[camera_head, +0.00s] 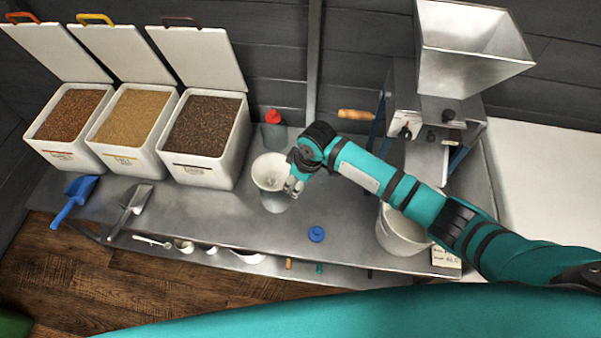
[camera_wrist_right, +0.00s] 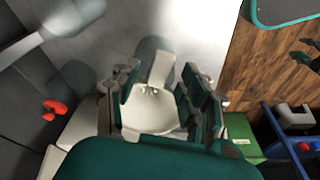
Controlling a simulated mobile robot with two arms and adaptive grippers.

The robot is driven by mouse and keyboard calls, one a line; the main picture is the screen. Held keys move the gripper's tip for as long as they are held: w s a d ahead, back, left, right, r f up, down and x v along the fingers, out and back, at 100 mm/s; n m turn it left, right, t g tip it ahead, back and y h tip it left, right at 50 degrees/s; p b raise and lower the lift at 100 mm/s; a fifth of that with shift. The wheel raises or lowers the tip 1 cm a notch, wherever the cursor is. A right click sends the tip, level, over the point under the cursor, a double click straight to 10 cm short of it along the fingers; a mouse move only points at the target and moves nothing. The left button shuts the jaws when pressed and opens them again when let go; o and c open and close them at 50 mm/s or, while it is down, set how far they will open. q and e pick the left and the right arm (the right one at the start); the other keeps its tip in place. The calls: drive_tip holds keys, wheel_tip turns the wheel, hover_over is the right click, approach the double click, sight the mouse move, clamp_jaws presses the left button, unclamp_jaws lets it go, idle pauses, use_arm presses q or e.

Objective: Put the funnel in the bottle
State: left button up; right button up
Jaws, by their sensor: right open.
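The white funnel (camera_head: 268,166) is upright, wide mouth up, on the steel bench in the head view. A pale grey body (camera_head: 274,203) shows directly below it; it may be the bottle, but I cannot tell whether the funnel's stem is inside. My right gripper (camera_head: 294,184) is at the funnel's right side. In the right wrist view, the open fingers (camera_wrist_right: 160,98) stand on either side of the white funnel bowl (camera_wrist_right: 150,112); contact is unclear. A blue cap (camera_head: 316,234) lies on the bench. My left gripper is out of view.
Three open grain bins (camera_head: 208,172) stand at left, with a blue scoop (camera_head: 75,196) and metal scoop (camera_head: 131,204) before them. A red-topped container (camera_head: 272,130) stands behind the funnel. A mill (camera_head: 470,60) and white bucket (camera_head: 402,238) are right. The bench front is mostly clear.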

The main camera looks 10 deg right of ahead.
drive_tip(key=v, duration=1.1)
drive_tip(key=shift+r, duration=0.15)
